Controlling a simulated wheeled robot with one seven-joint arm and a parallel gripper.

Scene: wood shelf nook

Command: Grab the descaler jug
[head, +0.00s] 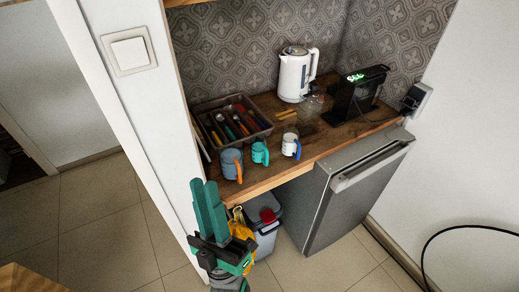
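No label for a descaler jug is readable. A yellow object (240,227) stands low beside the counter, and my gripper hides part of it. I cannot tell whether it is the jug. A pale grey container (266,243) with a red item (268,216) at its top is just right of it, partly under the counter. My gripper (208,194) points upward with its green fingers in front of the wall end, left of the yellow object. The fingers look close together with nothing seen between them, but the angle hides any gap.
The wooden counter (262,181) holds a white kettle (296,75), a black coffee machine (355,95), several mugs and a cutlery tray (203,107). A small grey fridge (345,195) stands right of the container. Tiled floor (110,235) is open at left. A black cable hangs at right.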

